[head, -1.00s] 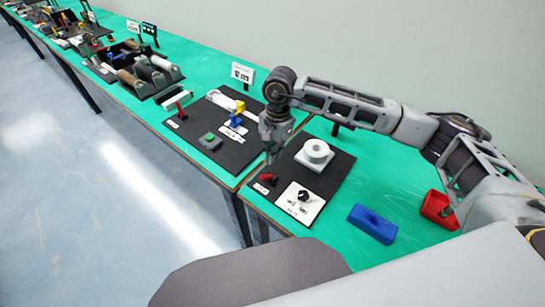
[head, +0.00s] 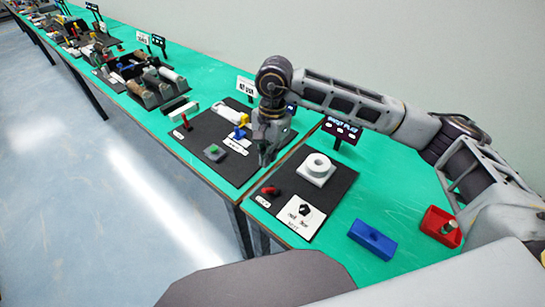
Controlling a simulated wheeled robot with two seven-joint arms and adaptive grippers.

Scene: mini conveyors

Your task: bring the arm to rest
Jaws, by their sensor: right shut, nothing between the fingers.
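My right arm (head: 345,100) reaches in from the right over the green table. Its gripper (head: 265,160) points down and is shut, with nothing seen between its fingers. It hangs near the gap between two black mats, left of a white block with a round ring (head: 318,167). It appears apart from everything below it. My left gripper is not in view.
The near black mat (head: 338,192) also holds a red lever (head: 270,190) and a white plate with a black knob (head: 302,212). A blue block (head: 372,239) and a red tray (head: 440,227) stand to the right. Another black mat (head: 205,130) with small devices lies left.

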